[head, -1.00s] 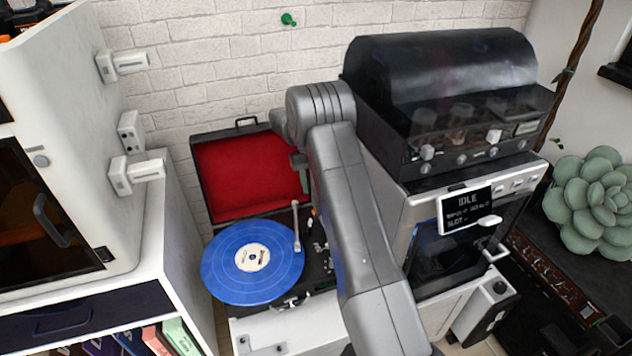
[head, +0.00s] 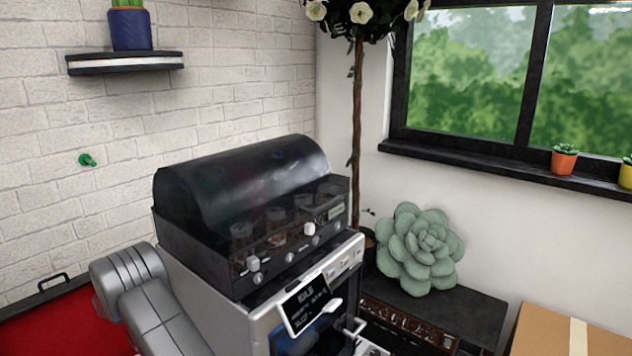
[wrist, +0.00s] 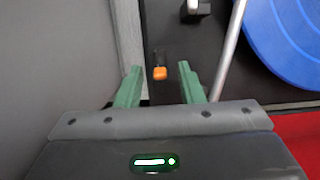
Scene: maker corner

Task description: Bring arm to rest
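My arm shows at the lower left of the head view, its grey links bent beside the machine with the black domed lid. My gripper (wrist: 160,88) shows in the wrist view with its two green fingers apart and nothing between them. Beyond the fingers is the dark deck of the record player (wrist: 168,35), with a small orange part (wrist: 159,73) seen between the fingertips. The blue record (wrist: 290,45) is at the upper right of the wrist view, apart from the fingers. The gripper itself is hidden in the head view.
The black domed machine (head: 250,205) stands on a white appliance with a display (head: 308,300), close to my arm. A green succulent (head: 418,248) sits on a dark cabinet at the right. A cardboard box (head: 570,330) is at the lower right. The red case lining (head: 65,325) is at lower left.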

